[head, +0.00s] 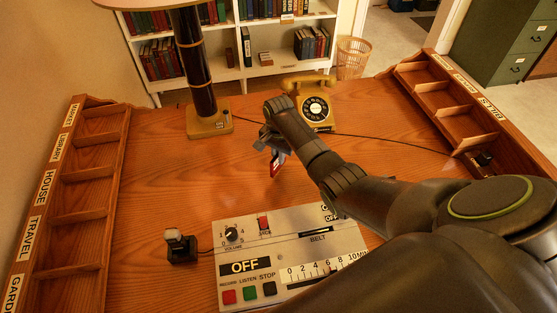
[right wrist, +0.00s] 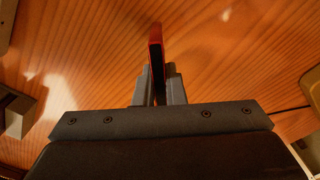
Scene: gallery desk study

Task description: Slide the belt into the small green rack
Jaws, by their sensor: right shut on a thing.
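My right gripper (head: 273,148) is shut on a thin, flat, red-edged piece, which I take to be the belt (head: 276,164). It holds the belt over the middle of the desk, behind the recording machine. In the right wrist view the belt (right wrist: 155,50) stands on edge between the fingers of the gripper (right wrist: 160,88) and sticks out beyond their tips. I cannot make out a small green rack in either view; my right arm hides part of the desk's right side. My left gripper is not in view.
The recording machine (head: 275,253) with a belt slot lies at the front. A small upright device (head: 180,247) stands left of it. A lamp (head: 210,120), a yellow telephone (head: 313,105) and labelled pigeonholes on the left (head: 85,190) and right (head: 445,100) edge the desk. The left middle is clear.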

